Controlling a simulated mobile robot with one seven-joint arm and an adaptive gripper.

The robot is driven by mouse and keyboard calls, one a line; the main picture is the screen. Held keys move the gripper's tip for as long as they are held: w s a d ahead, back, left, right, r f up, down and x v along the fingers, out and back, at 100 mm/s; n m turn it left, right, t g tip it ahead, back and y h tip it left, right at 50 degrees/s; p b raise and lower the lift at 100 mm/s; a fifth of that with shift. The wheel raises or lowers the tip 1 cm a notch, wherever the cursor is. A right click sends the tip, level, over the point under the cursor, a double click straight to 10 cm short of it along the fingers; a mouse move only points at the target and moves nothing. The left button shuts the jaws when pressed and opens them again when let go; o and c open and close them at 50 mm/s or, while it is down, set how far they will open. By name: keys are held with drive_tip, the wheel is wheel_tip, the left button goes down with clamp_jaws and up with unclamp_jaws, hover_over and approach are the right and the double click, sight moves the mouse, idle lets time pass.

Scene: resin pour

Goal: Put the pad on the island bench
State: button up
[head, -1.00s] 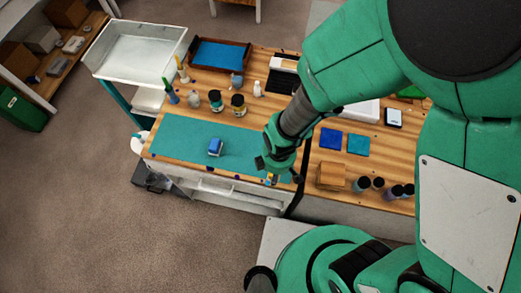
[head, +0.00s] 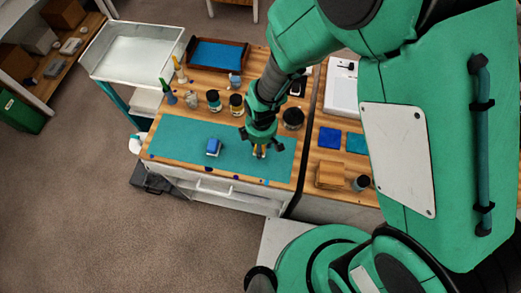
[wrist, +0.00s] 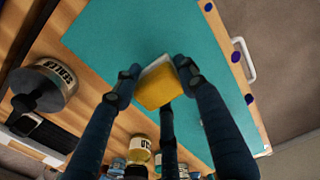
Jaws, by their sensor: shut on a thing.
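A small yellow and white block, which looks like the pad (wrist: 155,88), is held between the fingers of my gripper (wrist: 158,78). In the head view the yellow of the pad (head: 259,152) shows under my gripper (head: 259,147), over the right part of a teal mat (head: 180,135). The mat lies on a wooden-topped bench (head: 205,83) with a drawer in front. The pad is over the mat, but I cannot tell whether it touches it. The fingers hide parts of the pad's sides.
A blue and white block (head: 213,147) sits on the mat to the left. Jars (head: 236,105), bottles and a blue-lined tray (head: 218,53) stand behind it. A second worktop to the right holds blue squares (head: 330,138) and a cardboard box (head: 328,175).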

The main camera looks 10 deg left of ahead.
drive_tip(key=shift+f, duration=1.8)
drive_tip(key=shift+f+b, duration=0.1)
drive_tip(key=shift+b, duration=0.2)
drive_tip(key=o, duration=1.1)
drive_tip(key=shift+o, duration=0.2)
wheel_tip(320, 180, up, 12)
drive_tip(key=shift+d+r+p, duration=0.15)
drive_tip(key=shift+p, duration=0.65)
